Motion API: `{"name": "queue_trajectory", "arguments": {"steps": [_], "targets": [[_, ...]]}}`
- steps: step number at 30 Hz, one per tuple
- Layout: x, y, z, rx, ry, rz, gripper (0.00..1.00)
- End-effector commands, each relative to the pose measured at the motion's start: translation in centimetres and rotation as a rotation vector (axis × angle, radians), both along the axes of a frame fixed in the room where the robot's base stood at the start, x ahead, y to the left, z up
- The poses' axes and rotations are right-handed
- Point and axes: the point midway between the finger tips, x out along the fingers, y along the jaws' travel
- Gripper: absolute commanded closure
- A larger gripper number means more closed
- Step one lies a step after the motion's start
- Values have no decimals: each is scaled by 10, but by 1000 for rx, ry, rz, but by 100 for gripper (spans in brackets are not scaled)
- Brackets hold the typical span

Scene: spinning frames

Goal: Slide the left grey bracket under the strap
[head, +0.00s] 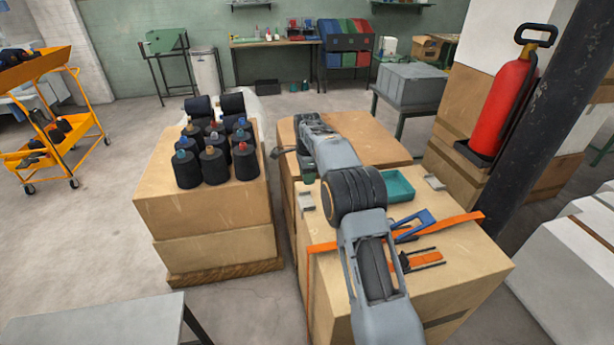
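The left grey bracket (306,201) lies on the near carton's top, close to its left edge and left of my arm. A second grey bracket (434,182) lies to the right, past the teal tray. The orange strap (452,222) runs across the carton top and hangs down its left side; my arm hides its middle. The left bracket is apart from the strap, on its far side. My gripper (291,158) is at the arm's far end, beyond the left bracket and above the cartons' left edge. Its fingers are small and partly hidden, so their opening is unclear.
A teal tray (398,185), a blue-handled tool (414,226) and an orange and black tool (426,258) lie on the carton top (470,262). Black thread cones (214,160) stand on a carton stack to the left. A dark post (545,110) and red extinguisher (498,105) stand right.

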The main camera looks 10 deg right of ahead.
Motion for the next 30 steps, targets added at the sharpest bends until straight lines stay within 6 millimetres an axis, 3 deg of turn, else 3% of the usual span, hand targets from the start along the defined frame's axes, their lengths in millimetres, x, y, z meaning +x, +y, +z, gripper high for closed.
{"name": "queue_trajectory", "arguments": {"steps": [17,30], "targets": [[3,0,-10,0,6,-23,63],[3,0,-80,0,7,-22,63]]}}
